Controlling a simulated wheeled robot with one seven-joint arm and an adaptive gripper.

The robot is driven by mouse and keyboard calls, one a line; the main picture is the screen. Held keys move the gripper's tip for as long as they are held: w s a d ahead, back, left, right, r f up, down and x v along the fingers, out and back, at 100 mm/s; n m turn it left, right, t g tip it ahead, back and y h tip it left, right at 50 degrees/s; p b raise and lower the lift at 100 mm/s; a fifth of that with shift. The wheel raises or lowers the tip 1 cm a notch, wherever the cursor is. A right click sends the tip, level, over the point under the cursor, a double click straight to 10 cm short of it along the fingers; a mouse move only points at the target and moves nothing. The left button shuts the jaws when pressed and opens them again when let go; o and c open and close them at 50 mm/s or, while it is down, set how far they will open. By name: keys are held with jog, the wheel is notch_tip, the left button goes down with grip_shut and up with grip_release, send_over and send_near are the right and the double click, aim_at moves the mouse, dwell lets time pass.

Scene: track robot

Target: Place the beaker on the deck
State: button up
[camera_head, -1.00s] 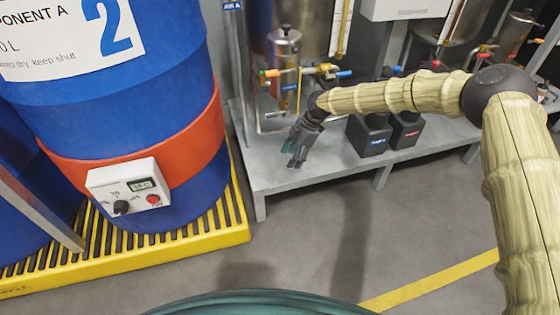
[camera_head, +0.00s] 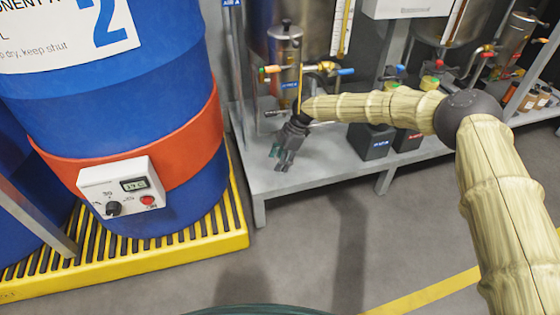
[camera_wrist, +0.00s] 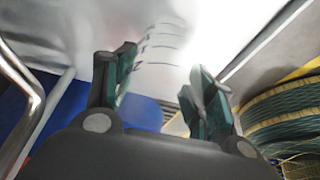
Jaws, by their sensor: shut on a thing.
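My gripper (camera_head: 283,158) is at the left front part of the grey deck (camera_head: 300,183), pointing down and to the left, near the deck's front edge. In the wrist view my gripper (camera_wrist: 160,85) has its two green-padded fingers around a clear beaker (camera_wrist: 158,52) with dark measuring marks, and is shut on it. The beaker is hard to make out in the head view. I cannot tell whether its base touches the deck.
A metal vessel with valves (camera_head: 285,55) stands behind my gripper. Black pump boxes (camera_head: 370,140) sit to the right on the deck. A blue drum (camera_head: 110,110) on a yellow spill pallet (camera_head: 215,250) stands at left. Bare deck shows around my gripper.

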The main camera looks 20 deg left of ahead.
jog(key=o, duration=1.1)
jog(key=shift+c, duration=0.2)
jog(key=shift+r, duration=0.3)
jog(key=p+v, duration=0.2)
jog(key=v, duration=0.1)
jog(key=shift+r+p, duration=0.1)
jog(key=shift+p, duration=0.3)
jog(key=w+d+p, duration=0.1)
jog(key=w+d, duration=0.1)
jog(key=d, duration=0.1)
jog(key=w+d+p, duration=0.1)
jog(key=w+d, duration=0.1)
jog(key=d, duration=0.1)
jog(key=w+d+p, duration=0.1)
jog(key=w+d, duration=0.1)
jog(key=d, duration=0.2)
jog(key=shift+w+f, duration=0.35)
jog(key=shift+f, duration=0.05)
